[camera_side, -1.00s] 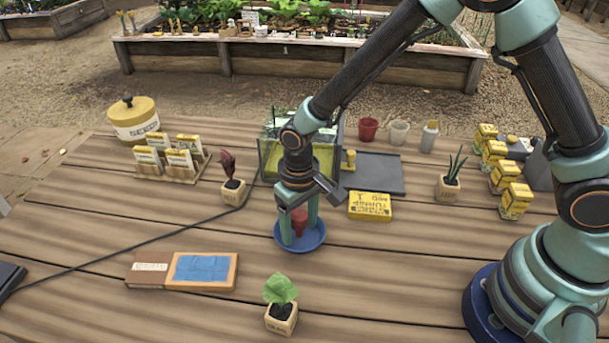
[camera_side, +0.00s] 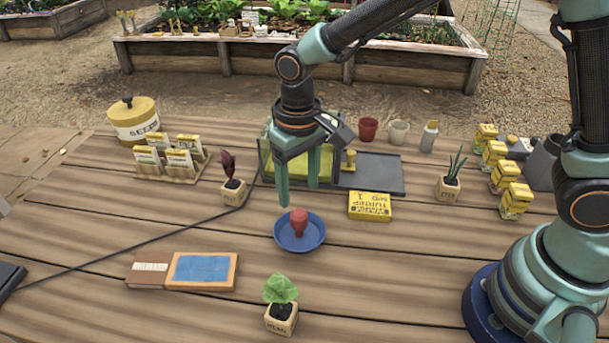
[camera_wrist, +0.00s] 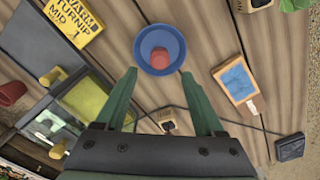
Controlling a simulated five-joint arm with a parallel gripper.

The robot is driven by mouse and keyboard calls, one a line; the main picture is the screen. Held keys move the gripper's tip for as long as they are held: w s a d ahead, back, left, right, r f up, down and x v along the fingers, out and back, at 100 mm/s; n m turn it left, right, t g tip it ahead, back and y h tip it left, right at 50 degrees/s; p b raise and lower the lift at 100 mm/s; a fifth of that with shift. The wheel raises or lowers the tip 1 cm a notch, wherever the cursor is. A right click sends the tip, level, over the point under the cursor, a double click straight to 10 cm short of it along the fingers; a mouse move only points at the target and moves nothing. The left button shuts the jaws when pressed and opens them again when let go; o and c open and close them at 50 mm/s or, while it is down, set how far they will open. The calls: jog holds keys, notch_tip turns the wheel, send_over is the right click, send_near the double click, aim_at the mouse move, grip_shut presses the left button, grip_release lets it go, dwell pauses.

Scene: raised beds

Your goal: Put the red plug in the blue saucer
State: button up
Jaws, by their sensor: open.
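The red plug (camera_side: 299,222) stands inside the blue saucer (camera_side: 312,240) on the wooden table. In the wrist view the red plug (camera_wrist: 160,58) sits within the rim of the blue saucer (camera_wrist: 172,35), a little below its middle. My gripper (camera_side: 299,195) is above and behind the saucer in the side view, with its fingers apart and nothing between them. In the wrist view my gripper (camera_wrist: 160,80) shows its two green fingers spread, with the plug beyond the tips.
A yellow "Warm Turnip" box (camera_side: 370,206) lies right of the saucer. A green-leaved potted plant (camera_side: 281,305) and a wooden frame with a blue panel (camera_side: 203,270) are in front. A red-leaved pot (camera_side: 233,190) stands to the left. A glass-sided box is behind my gripper.

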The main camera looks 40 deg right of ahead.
jog(key=shift+d+r, duration=0.1)
jog(key=shift+r, duration=0.6)
jog(key=s+d+r+t, duration=0.2)
jog(key=s+d+r, duration=0.2)
jog(key=d, duration=0.5)
jog(key=s+d+r+m+t, duration=0.1)
jog(key=s+d+r+t, duration=0.2)
jog(key=d+r, duration=0.4)
jog(key=shift+s+d+r+t, duration=0.35)
jog(key=shift+s+d, duration=0.25)
jog(key=shift+d, duration=0.55)
